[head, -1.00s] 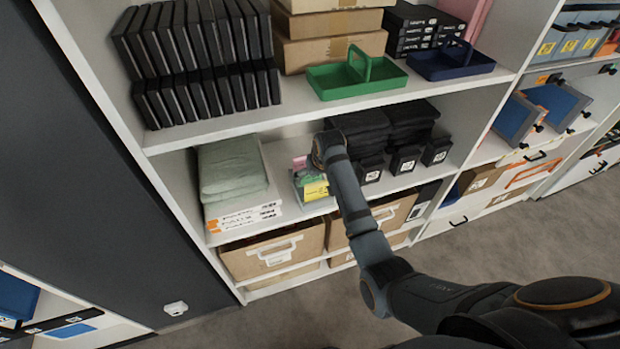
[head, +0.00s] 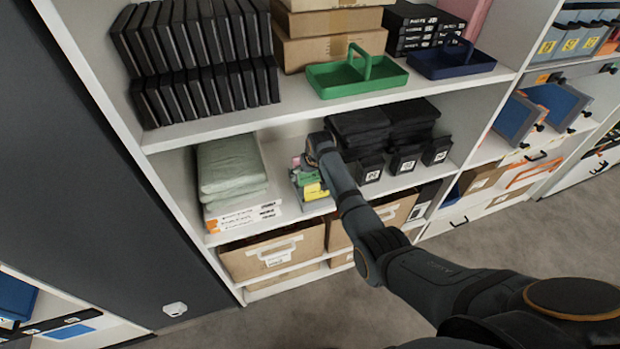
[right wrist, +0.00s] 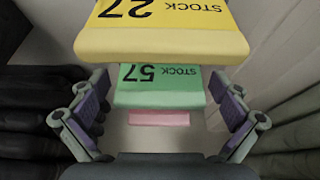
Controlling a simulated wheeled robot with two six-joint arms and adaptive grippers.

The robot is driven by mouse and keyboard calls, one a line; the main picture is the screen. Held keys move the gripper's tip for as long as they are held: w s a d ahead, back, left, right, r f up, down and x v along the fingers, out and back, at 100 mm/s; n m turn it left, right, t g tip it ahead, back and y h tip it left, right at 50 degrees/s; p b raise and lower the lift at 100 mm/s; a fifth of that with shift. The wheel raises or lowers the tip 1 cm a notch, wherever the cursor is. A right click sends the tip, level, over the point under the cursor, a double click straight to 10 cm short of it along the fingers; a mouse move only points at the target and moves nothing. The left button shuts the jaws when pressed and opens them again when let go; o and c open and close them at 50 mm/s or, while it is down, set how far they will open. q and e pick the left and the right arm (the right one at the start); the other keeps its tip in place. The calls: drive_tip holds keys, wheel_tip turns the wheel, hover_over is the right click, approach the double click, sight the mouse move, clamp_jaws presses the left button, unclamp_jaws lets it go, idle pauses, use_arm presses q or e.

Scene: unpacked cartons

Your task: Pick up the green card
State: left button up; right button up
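The green card (right wrist: 158,90), marked STOCK 57, stands between a yellow card (right wrist: 160,38) marked STOCK 27 and a pink card (right wrist: 159,118) in the right wrist view. In the head view the green card (head: 304,178) shows in a small group on the middle shelf, with the yellow card (head: 315,191) in front. My right gripper (right wrist: 157,104) is open. Its fingers are spread to either side of the green card, with a gap on each side, and hold nothing. In the head view my wrist partly hides the gripper. My left gripper is not in view.
Black bins (head: 404,158) stand close right of the cards, and folded green cloth (head: 230,168) lies to the left. The upper shelf (head: 215,128), with a green tray (head: 352,88), is above. Cardboard boxes (head: 270,254) are below.

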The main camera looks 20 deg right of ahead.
drive_tip(key=c, duration=1)
